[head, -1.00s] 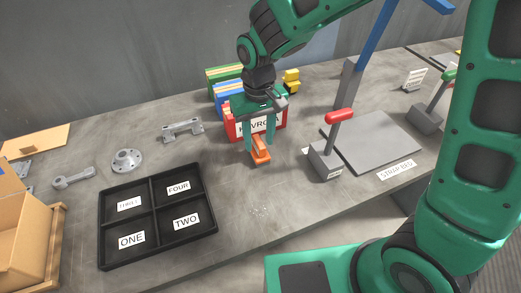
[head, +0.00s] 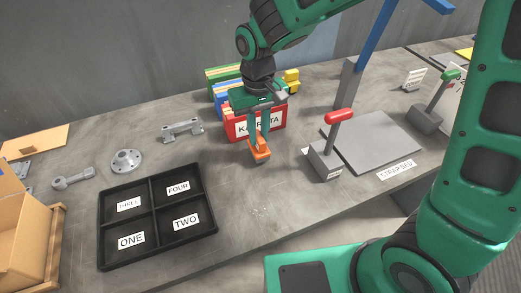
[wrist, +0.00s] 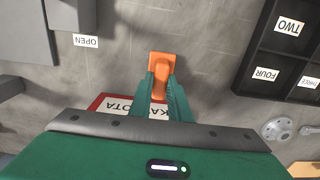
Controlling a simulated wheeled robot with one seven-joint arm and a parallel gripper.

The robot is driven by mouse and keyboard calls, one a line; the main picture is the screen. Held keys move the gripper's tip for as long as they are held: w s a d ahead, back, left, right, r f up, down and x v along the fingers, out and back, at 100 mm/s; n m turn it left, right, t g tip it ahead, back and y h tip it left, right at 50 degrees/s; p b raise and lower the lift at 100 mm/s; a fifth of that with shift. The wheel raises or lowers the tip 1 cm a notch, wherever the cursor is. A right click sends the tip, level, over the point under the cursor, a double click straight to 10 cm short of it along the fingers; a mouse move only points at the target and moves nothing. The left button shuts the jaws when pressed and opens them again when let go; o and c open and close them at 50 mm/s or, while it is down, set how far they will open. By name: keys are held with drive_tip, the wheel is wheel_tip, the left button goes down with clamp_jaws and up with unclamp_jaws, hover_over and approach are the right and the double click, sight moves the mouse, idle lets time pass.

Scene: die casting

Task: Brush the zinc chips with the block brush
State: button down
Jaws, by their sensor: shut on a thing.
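The orange block brush (head: 260,152) is held between the fingers of my gripper (head: 258,139), in front of the red box in the head view. In the wrist view the brush (wrist: 161,72) sticks out past my fingertips (wrist: 161,90); its bristles are hidden. I cannot tell whether it touches the table. The zinc chips (head: 261,211) are a faint patch of small pale specks on the table, nearer than the brush and right of the black tray. I cannot make the chips out in the wrist view.
A black four-part tray (head: 153,220) lies left of the chips. A grey block with a red-handled lever (head: 326,158) and a grey plate (head: 372,140) stand to the right. The red labelled box (head: 232,127) is close behind my gripper. The table around the chips is clear.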

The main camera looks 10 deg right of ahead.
drive_tip(key=shift+r, duration=2)
